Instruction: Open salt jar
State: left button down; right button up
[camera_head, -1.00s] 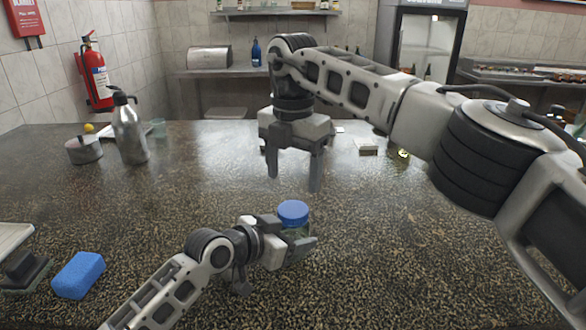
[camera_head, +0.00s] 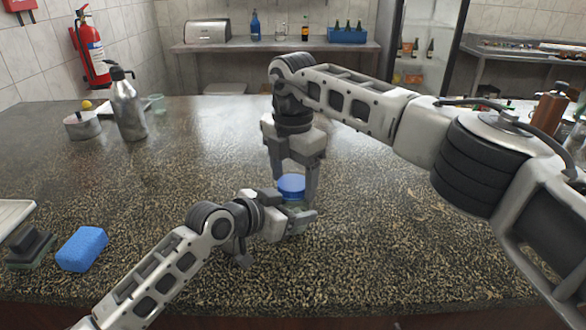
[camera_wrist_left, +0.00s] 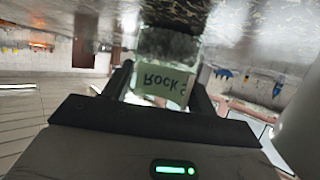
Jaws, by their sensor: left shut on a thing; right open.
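The salt jar has a blue lid (camera_head: 291,186) and stands upright near the middle of the counter in the head view. My left gripper (camera_head: 300,224) is shut on the jar's body, below the lid. In the left wrist view the clear jar (camera_wrist_left: 168,45) is between the fingers, and its pale label (camera_wrist_left: 160,83) reads "Rock S", upside down. My right gripper (camera_head: 294,190) points down from above, open, with its fingers on either side of the lid. I cannot tell whether they touch it.
A blue sponge (camera_head: 82,249) and a dark brush (camera_head: 30,246) lie at the front left. The speckled counter (camera_head: 390,250) is clear around the jar.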

jog(key=c, duration=1)
jog(key=n, duration=0.6)
jog(key=shift+n, duration=0.4)
jog(key=o, duration=1.1)
jog(key=shift+r, duration=0.15)
